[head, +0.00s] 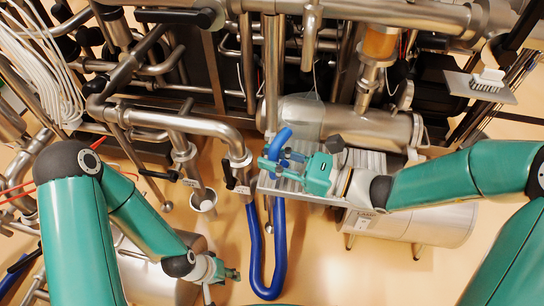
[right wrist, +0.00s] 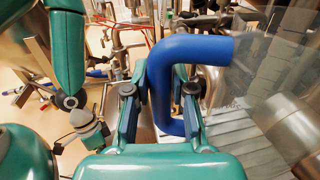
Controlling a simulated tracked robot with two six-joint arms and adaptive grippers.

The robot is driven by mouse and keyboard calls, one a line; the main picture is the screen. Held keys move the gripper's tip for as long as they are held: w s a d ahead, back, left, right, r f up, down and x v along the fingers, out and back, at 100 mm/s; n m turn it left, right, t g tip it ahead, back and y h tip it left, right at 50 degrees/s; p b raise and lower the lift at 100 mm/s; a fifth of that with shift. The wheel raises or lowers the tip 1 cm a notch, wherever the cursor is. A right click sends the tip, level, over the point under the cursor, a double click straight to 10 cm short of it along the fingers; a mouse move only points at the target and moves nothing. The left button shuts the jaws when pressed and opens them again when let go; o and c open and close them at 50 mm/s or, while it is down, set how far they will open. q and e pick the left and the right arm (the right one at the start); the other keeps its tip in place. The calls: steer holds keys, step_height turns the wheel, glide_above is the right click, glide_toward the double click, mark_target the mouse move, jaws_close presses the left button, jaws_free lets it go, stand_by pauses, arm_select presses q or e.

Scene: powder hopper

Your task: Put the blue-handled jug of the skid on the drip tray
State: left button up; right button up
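The jug is clear, with a thick blue handle (head: 279,146); its transparent body (head: 312,112) is faint in front of steel pipework. In the right wrist view the blue handle (right wrist: 160,82) stands upright between my right gripper's fingers (right wrist: 160,100), with the clear jug wall (right wrist: 262,75) to its right. The pads appear to press on both sides of the handle. My right gripper (head: 281,163) is over a ribbed metal tray (head: 370,160), probably the drip tray. Whether the jug touches it is unclear. My left gripper (head: 232,274) is low at left, holding nothing visible; its finger opening is unclear.
A small metal cup (head: 204,201) is under a pipe outlet left of the tray. A blue hose (head: 266,285) loops below. A brush (head: 489,78) lies on a metal shelf at upper right. Dense pipes fill the back; bare floor shows in front.

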steer(key=o, duration=0.3)
